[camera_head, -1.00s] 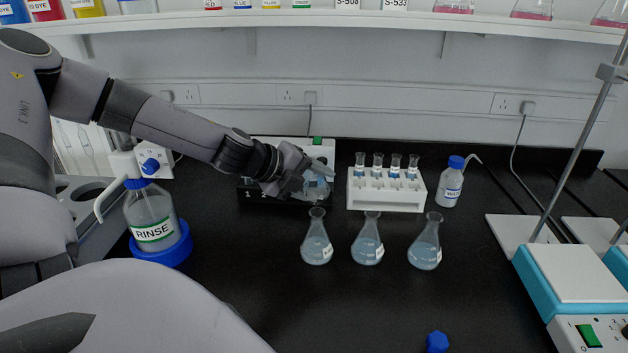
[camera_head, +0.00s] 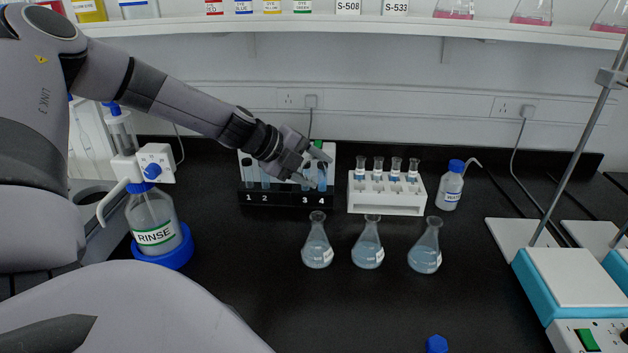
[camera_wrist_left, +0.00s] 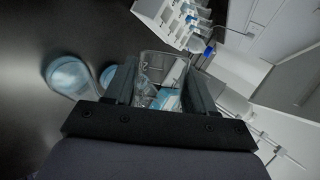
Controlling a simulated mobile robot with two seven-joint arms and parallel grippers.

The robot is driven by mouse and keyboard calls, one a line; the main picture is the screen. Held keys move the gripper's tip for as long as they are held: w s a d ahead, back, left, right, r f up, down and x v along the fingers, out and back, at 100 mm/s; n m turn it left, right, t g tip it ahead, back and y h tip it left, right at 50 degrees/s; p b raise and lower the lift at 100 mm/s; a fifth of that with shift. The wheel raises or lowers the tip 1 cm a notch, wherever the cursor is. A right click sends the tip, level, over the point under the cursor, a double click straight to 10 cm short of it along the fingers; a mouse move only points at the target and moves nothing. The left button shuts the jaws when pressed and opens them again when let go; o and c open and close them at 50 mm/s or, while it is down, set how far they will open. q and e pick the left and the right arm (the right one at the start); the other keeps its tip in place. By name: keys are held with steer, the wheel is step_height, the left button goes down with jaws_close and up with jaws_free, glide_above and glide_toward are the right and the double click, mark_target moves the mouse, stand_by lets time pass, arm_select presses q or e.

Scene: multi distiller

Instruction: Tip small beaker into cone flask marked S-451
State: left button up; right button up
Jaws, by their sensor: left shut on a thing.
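My left gripper (camera_head: 318,168) is shut on the small beaker (camera_wrist_left: 163,70), a clear glass with pale blue liquid and a blue-white patch. In the head view the beaker is largely hidden by the fingers. The gripper is raised in front of the numbered tube rack, behind the flasks. Three cone flasks with pale blue liquid stand upright on the black bench: left (camera_head: 317,249), middle (camera_head: 367,248) and right (camera_head: 426,252). Their small labels are too small to read, so I cannot tell which is S-451. My right gripper is not in view.
A numbered tube rack (camera_head: 265,200) stands behind the gripper. A white vial rack (camera_head: 387,204) and a wash bottle (camera_head: 450,190) stand right of it. A RINSE bottle (camera_head: 153,222) is at left, hotplates (camera_head: 568,276) at right. The front bench is clear except a blue cap (camera_head: 437,344).

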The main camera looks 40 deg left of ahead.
arm_select(q)
steer(key=shift+w+a+r, duration=0.2)
steer(key=shift+f, duration=0.2)
steer(key=shift+w+a+f+n+g+h, duration=0.1)
steer(key=shift+f+n+g+h, duration=0.5)
steer(key=shift+n+g+h, duration=0.15)
steer(key=shift+b, duration=0.3)
steer(key=shift+h, duration=0.25)
